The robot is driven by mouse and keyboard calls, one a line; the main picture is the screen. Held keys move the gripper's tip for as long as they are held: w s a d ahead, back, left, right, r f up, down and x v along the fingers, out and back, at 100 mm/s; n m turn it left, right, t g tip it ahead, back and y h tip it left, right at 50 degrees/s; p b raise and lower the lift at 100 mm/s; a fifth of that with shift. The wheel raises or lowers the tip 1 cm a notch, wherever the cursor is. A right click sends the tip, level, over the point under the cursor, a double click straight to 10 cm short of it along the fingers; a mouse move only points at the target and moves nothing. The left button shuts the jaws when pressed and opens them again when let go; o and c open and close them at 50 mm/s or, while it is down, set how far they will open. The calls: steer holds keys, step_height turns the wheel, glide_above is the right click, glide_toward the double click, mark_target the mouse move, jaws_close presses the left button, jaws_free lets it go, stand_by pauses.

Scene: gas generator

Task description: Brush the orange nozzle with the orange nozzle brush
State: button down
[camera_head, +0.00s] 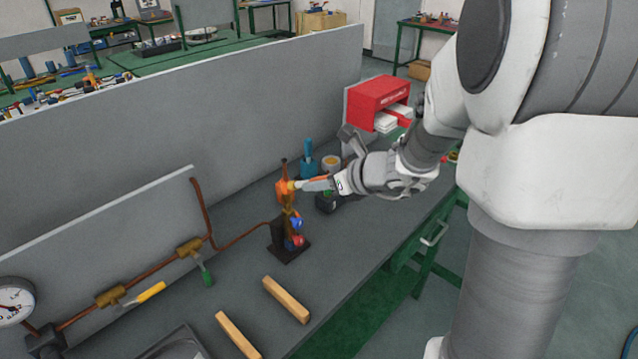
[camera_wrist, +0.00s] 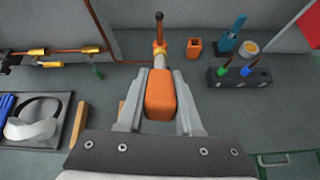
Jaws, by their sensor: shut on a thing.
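My gripper (camera_head: 318,184) is shut on the orange nozzle brush, whose blocky orange handle (camera_wrist: 160,95) shows between the fingers in the wrist view. A thin brown shaft with a rounded end (camera_wrist: 158,30) shows beyond the handle; I cannot tell whether it belongs to the brush or to the stand behind. In the head view an orange piece (camera_head: 283,192), which looks like the orange nozzle, sits at the top of a dark stand with blue and red parts. The gripper's tip is right beside it. Whether brush and nozzle touch is unclear.
A small orange square cup (camera_wrist: 194,47) shows in the wrist view. A black holder (camera_wrist: 238,76) with green and blue handles stands right of the gripper. Copper piping (camera_head: 205,215) runs left. Two wooden bars (camera_head: 287,299) lie in front. A grey wall (camera_head: 180,105) closes the back.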

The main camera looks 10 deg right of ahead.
steer(key=shift+s+d, duration=0.1)
steer(key=shift+d, duration=0.05)
steer(key=shift+s+d, duration=0.2)
steer(key=shift+s, duration=0.05)
steer(key=shift+s+d, duration=0.45)
steer(key=shift+s, duration=0.25)
steer(key=shift+s+d, duration=0.45)
steer(key=shift+s, duration=0.3)
steer(key=shift+s+d, duration=0.45)
steer(key=shift+s, duration=0.25)
steer(key=shift+s+d, duration=0.45)
steer(key=shift+s, duration=0.2)
steer(key=shift+s+d, duration=0.4)
steer(key=shift+s, duration=0.2)
